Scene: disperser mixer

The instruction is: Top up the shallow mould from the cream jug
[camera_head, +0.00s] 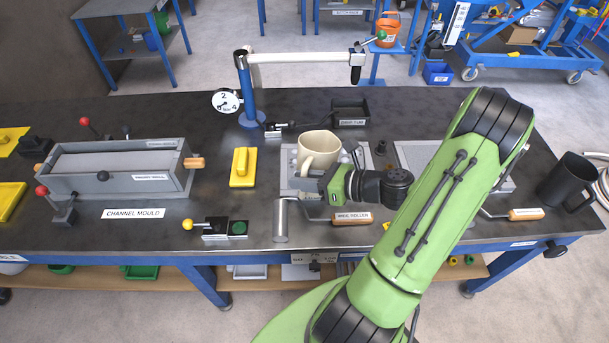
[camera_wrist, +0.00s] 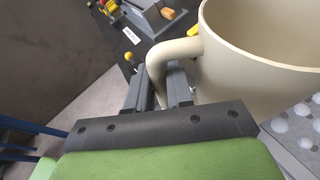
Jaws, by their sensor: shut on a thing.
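The cream jug (camera_head: 319,146) is at the middle of the bench, close to upright, over a grey dimpled plate (camera_head: 290,183). I cannot tell whether it touches the plate. My gripper (camera_head: 324,183) is shut on the jug's handle, on the near side. In the wrist view the cream handle (camera_wrist: 160,66) passes between my fingers (camera_wrist: 165,92), and the jug's wall (camera_wrist: 235,75) rises at the right. The contents are not visible. The labelled channel mould (camera_head: 115,165) stands at the left. No label reading shallow mould is legible; a second grey plate (camera_head: 416,153) lies partly behind my arm.
A roller with a wooden handle (camera_head: 350,218) lies in front of the plate. A yellow float (camera_head: 243,167) is left of the jug. A blue post (camera_head: 246,95) with a white arm spans behind. A dark mug (camera_head: 567,182) stands at the right end.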

